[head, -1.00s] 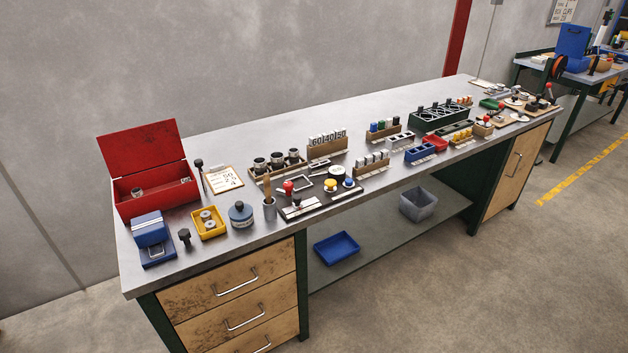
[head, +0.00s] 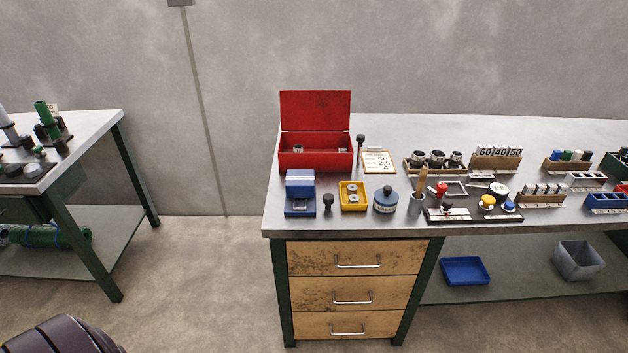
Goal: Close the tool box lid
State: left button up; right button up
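The red tool box (head: 316,160) stands at the left back end of the grey workbench (head: 386,222). Its lid (head: 315,110) is open and stands nearly upright behind the box. A few small metal parts show inside the box. Neither of my grippers shows in the head view, and nothing touches the lid.
In front of the tool box are a blue box (head: 300,187), a black knob (head: 328,202), a yellow tray (head: 353,196) and a blue round container (head: 386,200). A card (head: 378,162) lies right of it. Another table (head: 85,140) stands left, with free floor between.

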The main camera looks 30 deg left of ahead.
aim_at(300, 110)
jog(key=i+j+u, duration=0.1)
jog(key=j+u, duration=0.2)
jog(key=i+j+u, duration=0.1)
jog(key=j+u, duration=0.2)
jog(key=i+j+u, duration=0.15)
jog(key=j+u, duration=0.15)
jog(key=i+j+u, duration=0.1)
jog(key=j+u, duration=0.15)
jog(key=u, duration=0.2)
jog(key=i+j+u, duration=0.15)
jog(key=u, duration=0.35)
jog(key=i+j+u, duration=0.15)
jog(key=u, duration=0.3)
jog(key=i+j, duration=0.2)
jog(key=i, duration=0.25)
jog(key=i+j+u, duration=0.1)
jog(key=i, duration=0.35)
jog(key=i+l+z, duration=0.15)
jog(key=i+z, duration=0.65)
jog(key=i+j+z, duration=0.15)
jog(key=i+z, duration=0.55)
jog(key=i, duration=0.25)
jog(key=i+z, duration=0.3)
jog(key=i, duration=0.2)
